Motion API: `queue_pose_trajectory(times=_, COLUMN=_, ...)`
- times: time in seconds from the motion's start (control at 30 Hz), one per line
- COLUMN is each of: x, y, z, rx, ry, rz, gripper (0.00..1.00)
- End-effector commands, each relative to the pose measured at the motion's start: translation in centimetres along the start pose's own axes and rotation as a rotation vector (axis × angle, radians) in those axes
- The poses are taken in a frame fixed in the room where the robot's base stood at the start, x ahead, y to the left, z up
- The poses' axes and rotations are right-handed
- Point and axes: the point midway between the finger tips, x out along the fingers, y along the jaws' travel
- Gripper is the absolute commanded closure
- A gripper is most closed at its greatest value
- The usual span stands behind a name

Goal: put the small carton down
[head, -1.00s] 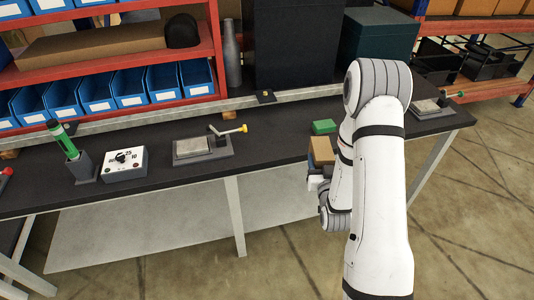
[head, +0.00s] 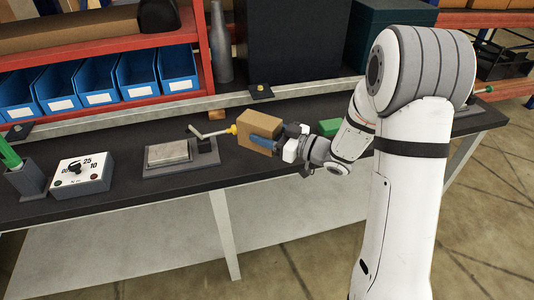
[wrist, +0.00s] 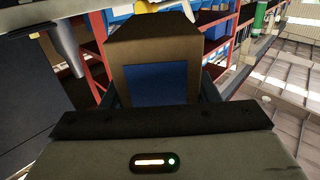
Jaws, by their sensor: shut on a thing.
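The small carton (head: 260,131) is a brown box with a blue patch on one face. My gripper (head: 279,148) is shut on it and holds it over the dark workbench, just right of the crank handle's yellow knob in the head view. I cannot tell how far the carton is above the bench or whether it touches the knob. In the wrist view the carton (wrist: 156,52) fills the middle, its blue patch towards the camera, with a finger along each side.
A grey clamp fixture (head: 180,155) with a crank handle (head: 208,132) stands on the workbench (head: 125,197), left of the carton. A green block (head: 329,127) lies right of it, partly behind my arm. A dial box (head: 82,175) and a holder (head: 27,181) with a green item stand further left.

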Motion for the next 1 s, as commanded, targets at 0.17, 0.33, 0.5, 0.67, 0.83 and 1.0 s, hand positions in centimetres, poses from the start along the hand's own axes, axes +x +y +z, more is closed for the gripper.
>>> queue_pose_trajectory(times=0.17, x=-0.4, y=0.5, z=2.1, rx=0.001, ry=0.0, rz=0.013, gripper=0.72)
queue_pose_trajectory(times=0.33, x=-0.7, y=0.7, z=3.7, rx=0.002, ry=0.0, rz=0.02, gripper=0.72)
queue_pose_trajectory(times=0.5, x=-0.8, y=0.8, z=6.1, rx=0.001, ry=0.0, rz=0.023, gripper=0.72)
queue_pose_trajectory(times=0.67, x=-0.8, y=0.9, z=6.3, rx=-0.002, ry=0.002, rz=0.026, gripper=0.72)
queue_pose_trajectory(times=0.83, x=-0.9, y=0.9, z=6.6, rx=-0.002, ry=0.001, rz=0.027, gripper=0.72)
queue_pose_trajectory(times=1.0, x=-0.9, y=0.9, z=6.6, rx=-0.001, ry=0.001, rz=0.027, gripper=0.37)
